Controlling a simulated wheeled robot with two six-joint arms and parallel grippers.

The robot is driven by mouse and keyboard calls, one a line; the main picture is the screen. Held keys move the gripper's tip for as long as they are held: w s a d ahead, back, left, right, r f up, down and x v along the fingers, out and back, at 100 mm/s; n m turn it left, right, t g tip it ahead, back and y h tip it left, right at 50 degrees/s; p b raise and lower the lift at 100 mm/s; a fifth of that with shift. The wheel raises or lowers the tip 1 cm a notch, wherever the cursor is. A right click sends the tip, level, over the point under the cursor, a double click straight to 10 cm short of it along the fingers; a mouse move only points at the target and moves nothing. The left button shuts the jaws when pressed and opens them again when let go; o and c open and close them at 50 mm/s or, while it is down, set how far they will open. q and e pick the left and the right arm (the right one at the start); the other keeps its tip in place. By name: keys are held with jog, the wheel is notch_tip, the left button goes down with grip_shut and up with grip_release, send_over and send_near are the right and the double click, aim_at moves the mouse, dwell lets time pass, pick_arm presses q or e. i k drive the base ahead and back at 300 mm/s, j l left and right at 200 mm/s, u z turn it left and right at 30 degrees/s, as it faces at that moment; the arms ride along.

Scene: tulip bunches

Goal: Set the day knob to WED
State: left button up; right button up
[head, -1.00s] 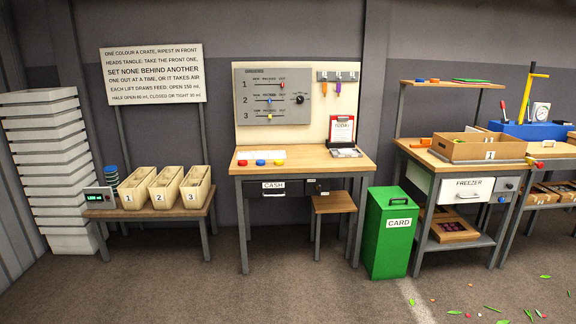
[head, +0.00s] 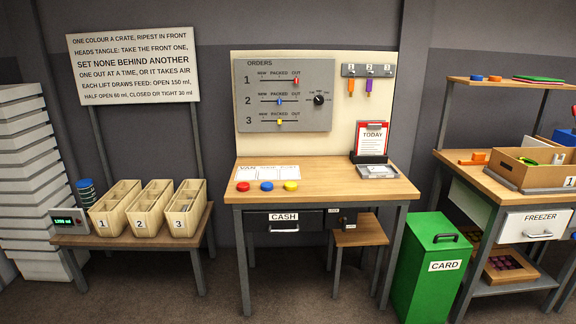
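The day knob (head: 319,100) is a small black round knob on the right part of the grey ORDERS panel (head: 258,122). Small day labels ring it, too small to read, and I cannot tell where it points. The panel hangs on a cream backboard (head: 390,120) above the wooden desk. To the knob's left are three numbered slider rows with a red (head: 296,82), a blue (head: 280,101) and a yellow slider (head: 280,122). Neither of my grippers shows in the head view.
The desk (head: 330,185) carries red, blue and yellow discs, a TODAY clipboard (head: 371,140) and a white sheet. A stool (head: 358,233) stands under its right side. A green CARD bin (head: 432,265) stands right, a crate bench (head: 130,235) left. Floor before the desk is clear.

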aim_at(319, 100)
jog(key=i, duration=1.7)
